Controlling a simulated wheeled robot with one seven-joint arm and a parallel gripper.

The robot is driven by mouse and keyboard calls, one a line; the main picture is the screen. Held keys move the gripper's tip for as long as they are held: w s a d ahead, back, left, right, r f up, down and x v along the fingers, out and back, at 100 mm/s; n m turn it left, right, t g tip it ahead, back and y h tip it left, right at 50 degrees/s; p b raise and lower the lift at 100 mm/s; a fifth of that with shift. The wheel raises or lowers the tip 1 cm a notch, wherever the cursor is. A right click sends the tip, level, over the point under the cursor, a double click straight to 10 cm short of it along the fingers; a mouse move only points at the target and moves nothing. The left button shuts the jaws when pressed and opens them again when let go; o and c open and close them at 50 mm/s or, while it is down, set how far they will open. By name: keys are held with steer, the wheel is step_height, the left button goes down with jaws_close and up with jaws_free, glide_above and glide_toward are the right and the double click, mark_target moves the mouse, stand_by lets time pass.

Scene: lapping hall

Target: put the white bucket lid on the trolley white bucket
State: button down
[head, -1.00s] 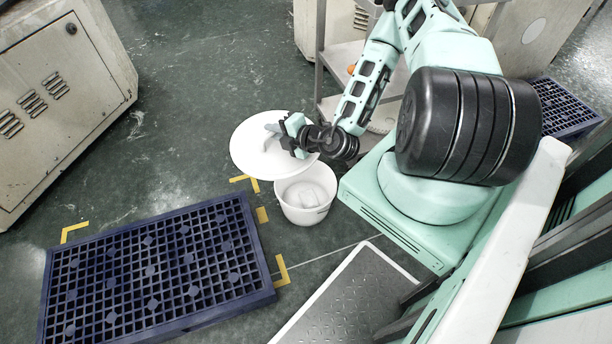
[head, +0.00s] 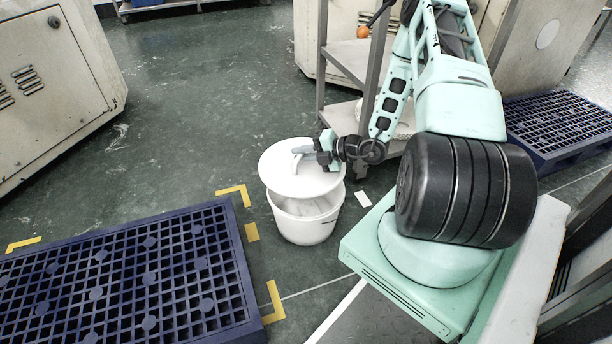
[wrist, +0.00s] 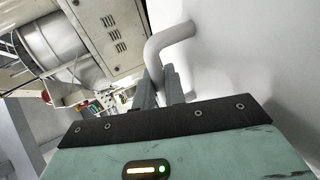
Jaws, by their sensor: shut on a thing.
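The white bucket lid (head: 290,177) is a round disc with a bent handle on top. My gripper (head: 311,153) is shut on that handle and holds the lid. In the wrist view the handle (wrist: 168,40) rises from between the gripper fingers (wrist: 160,88), with the lid's white face (wrist: 250,60) filling the right side. The white bucket (head: 303,227) stands on the floor under the lid. In the head view the lid covers the back part of its opening, and the front rim and some of the inside show. I cannot tell whether lid and rim touch.
A blue pallet (head: 130,270) lies left of the bucket, beside yellow floor marks (head: 252,232). A shelved metal trolley (head: 345,60) stands behind. Another blue pallet (head: 560,125) is at the right. A beige cabinet (head: 60,85) stands at the left. Open floor lies behind the bucket.

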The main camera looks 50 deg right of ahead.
steer(key=shift+d+f+b, duration=0.35)
steer(key=shift+f+b, duration=0.05)
steer(key=shift+f, duration=0.2)
steer(key=shift+d+f+b, duration=0.35)
steer(key=shift+f+b, duration=0.05)
steer(key=shift+f, duration=0.2)
step_height(320, 180, down, 6)
steer(key=b, duration=0.7)
steer(key=shift+f+b, duration=0.25)
steer(key=shift+b, duration=0.1)
steer(key=shift+f, duration=0.55)
steer(key=c, duration=1.4)
jaws_free()
steer(key=shift+s, duration=0.1)
